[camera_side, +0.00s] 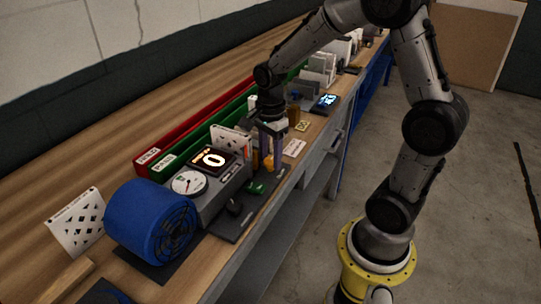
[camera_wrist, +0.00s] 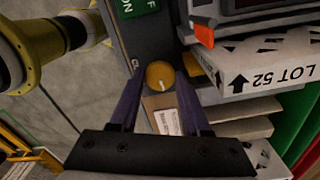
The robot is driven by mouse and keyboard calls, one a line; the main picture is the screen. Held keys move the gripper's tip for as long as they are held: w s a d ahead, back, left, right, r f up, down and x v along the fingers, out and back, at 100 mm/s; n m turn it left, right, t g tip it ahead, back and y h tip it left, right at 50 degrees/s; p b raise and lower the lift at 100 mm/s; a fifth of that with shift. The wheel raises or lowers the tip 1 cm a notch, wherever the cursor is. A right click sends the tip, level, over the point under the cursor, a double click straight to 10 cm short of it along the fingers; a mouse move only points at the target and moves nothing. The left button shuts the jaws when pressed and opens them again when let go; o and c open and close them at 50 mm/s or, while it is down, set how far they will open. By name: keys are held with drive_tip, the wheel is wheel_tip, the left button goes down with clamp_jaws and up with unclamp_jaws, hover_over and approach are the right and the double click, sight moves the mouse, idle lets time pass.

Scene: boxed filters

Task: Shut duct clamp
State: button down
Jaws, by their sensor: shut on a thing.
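The exact finger contact is hard to see there.
A blue fan duct (camera_side: 150,220) is at front left. White filter boxes (camera_wrist: 265,65) marked "LOT 52" stand close by. Red and green bins (camera_side: 181,157) lie behind.

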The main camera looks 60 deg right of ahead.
drive_tip(key=shift+m, duration=0.5)
drive_tip(key=shift+c, duration=1.8)
unclamp_jaws()
